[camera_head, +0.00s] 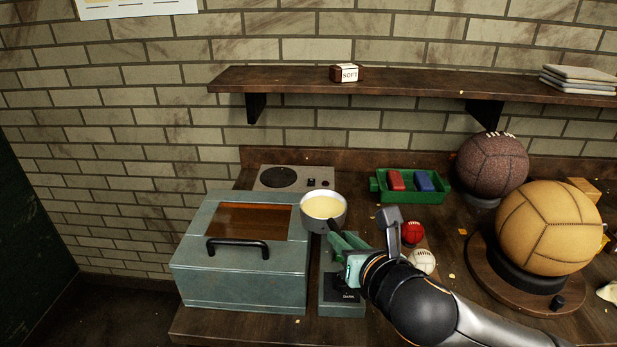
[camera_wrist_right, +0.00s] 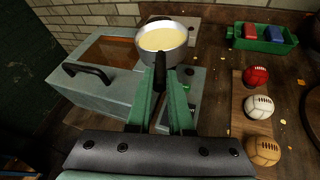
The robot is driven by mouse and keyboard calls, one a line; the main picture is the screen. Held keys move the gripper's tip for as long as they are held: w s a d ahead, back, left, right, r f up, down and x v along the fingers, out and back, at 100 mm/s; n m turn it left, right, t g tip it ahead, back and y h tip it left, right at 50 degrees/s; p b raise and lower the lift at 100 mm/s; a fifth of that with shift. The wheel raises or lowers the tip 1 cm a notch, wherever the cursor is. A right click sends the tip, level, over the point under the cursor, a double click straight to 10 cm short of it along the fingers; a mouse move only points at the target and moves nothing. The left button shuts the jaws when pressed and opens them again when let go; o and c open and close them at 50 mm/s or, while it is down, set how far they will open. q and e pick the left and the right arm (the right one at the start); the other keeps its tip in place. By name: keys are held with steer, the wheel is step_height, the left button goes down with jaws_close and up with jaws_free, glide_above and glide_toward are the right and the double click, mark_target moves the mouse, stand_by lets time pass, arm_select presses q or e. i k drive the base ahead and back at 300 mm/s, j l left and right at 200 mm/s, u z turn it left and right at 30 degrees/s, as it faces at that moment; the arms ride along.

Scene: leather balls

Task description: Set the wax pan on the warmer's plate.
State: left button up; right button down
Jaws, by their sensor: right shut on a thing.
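The wax pan (camera_head: 323,207) is a small grey metal pan with pale yellow wax in it and a dark handle. My right gripper (camera_head: 338,240) is shut on the handle and holds the pan, which looks roughly level, in front of the warmer. The wrist view also shows the pan (camera_wrist_right: 162,41) beyond the green fingers (camera_wrist_right: 160,88). The warmer (camera_head: 313,178) is a flat, pale box at the back of the bench, with a round black plate (camera_head: 278,177) on its left and knobs on its right. The plate is bare. My left gripper is out of view.
A grey-green lidded box (camera_head: 240,270) with a black handle stands left of the pan. A green tray (camera_head: 415,197) with red and blue blocks is right of the warmer. Small balls (camera_head: 412,232) lie right of my gripper. A shelf (camera_head: 420,82) overhangs the back.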

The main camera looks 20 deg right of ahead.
mark_target(268, 179)
steer(key=z, duration=2.6)
steer(key=k+j+z, duration=0.1)
steer(key=k+z, duration=0.15)
steer(key=z, duration=0.15)
steer(key=k+z, duration=0.65)
steer(key=z, duration=0.2)
steer(key=k+z, duration=0.25)
steer(key=z, duration=0.15)
steer(key=k+j+z, duration=0.1)
steer(key=k+z, duration=0.55)
steer(key=z, duration=0.15)
steer(key=k+z, duration=0.5)
steer(key=k, duration=0.25)
steer(key=k+z, duration=0.15)
steer(key=k, duration=1.4)
